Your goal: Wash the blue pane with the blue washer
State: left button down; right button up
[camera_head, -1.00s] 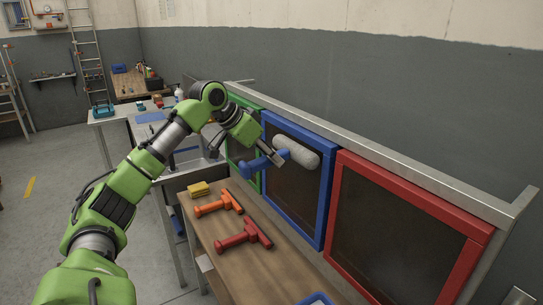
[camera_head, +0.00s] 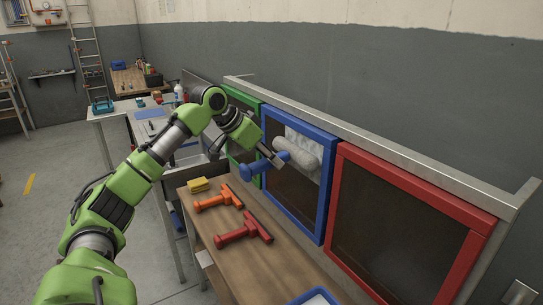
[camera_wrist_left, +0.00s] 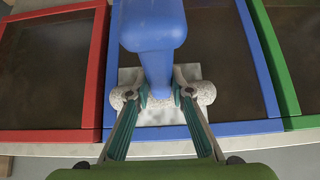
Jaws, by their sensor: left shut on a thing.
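The blue washer (camera_head: 309,151), with a blue handle and a pale fluffy roller, lies across the upper half of the blue pane (camera_head: 289,194). My left gripper (camera_head: 277,160) is shut on the washer's handle. In the left wrist view, the fingers (camera_wrist_left: 160,93) close on the blue handle (camera_wrist_left: 155,30), with the roller (camera_wrist_left: 203,92) sticking out on both sides. The roller seems to touch the pane. A pale patch shows on the glass around and above the roller; the lower glass is dark brown. My right gripper is out of view.
The red pane (camera_head: 398,228) stands to the right and the green pane (camera_head: 241,143) to the left, on one metal frame.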

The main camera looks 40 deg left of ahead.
pick_arm(q)
notch_tip(320, 180, down, 25)
jog(key=b, duration=0.9)
jog(key=shift+r, duration=0.2)
dwell(2.1)
jog(key=s+a+p, duration=0.1)
jog(key=s, duration=0.5)
jog(key=shift+s+a, duration=0.35)
jog(key=shift+a, duration=0.05)
